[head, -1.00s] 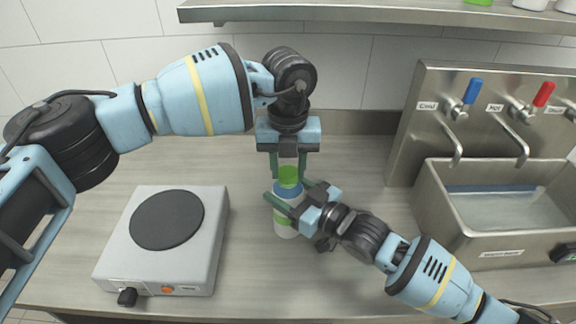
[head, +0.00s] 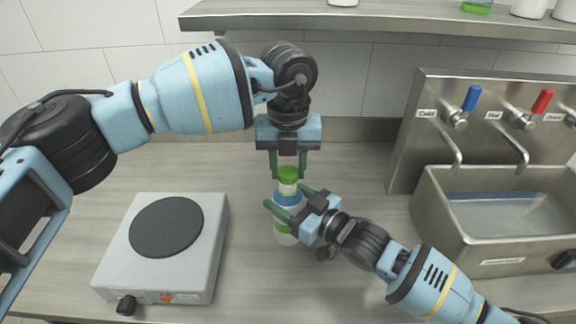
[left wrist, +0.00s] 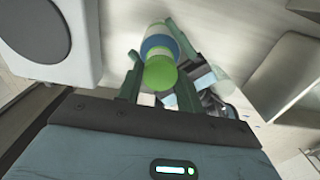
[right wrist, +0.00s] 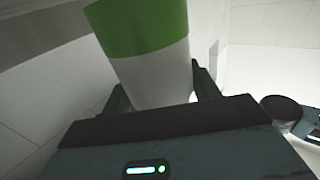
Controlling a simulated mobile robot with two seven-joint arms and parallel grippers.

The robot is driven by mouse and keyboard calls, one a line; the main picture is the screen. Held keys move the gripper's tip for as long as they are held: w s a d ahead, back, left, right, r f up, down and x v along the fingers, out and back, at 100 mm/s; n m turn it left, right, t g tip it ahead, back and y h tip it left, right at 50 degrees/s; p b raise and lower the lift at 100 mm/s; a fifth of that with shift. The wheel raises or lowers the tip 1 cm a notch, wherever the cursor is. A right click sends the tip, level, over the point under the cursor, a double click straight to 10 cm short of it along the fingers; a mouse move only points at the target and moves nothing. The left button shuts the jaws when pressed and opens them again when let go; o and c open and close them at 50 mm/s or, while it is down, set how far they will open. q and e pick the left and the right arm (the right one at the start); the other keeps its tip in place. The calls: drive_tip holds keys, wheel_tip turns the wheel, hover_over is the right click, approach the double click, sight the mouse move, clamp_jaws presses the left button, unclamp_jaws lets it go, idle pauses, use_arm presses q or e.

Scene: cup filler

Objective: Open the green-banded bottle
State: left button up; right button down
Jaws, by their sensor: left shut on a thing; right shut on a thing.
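The bottle (head: 284,239) stands upright on the counter, with a white body, a green band and a blue shoulder. My left gripper (head: 288,170) comes down from above and is shut on its green cap (head: 289,175), which also shows in the left wrist view (left wrist: 160,73). A pale strip shows between the cap and the blue shoulder; I cannot tell whether the cap is clear of the neck. My right gripper (head: 286,197) is shut around the bottle's body from the right. In the right wrist view, the white body (right wrist: 153,80) and green band fill the space between the fingers.
A hot plate (head: 165,248) stands left of the bottle. A metal sink (head: 500,235) with blue and red taps is at the right. A shelf (head: 390,22) with several containers runs above the counter.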

sight(288, 171)
use_arm(q)
drive_tip(key=shift+r, duration=2)
use_arm(e)
drive_tip(key=shift+c, duration=1.5)
unclamp_jaws()
use_arm(q)
drive_tip(key=shift+g, duration=0.3)
drive_tip(key=f+b, duration=0.1)
drive_tip(key=f, duration=0.3)
drive_tip(key=shift+w, duration=0.2)
drive_tip(key=shift+f, duration=0.15)
use_arm(e)
drive_tip(key=v, duration=1.2)
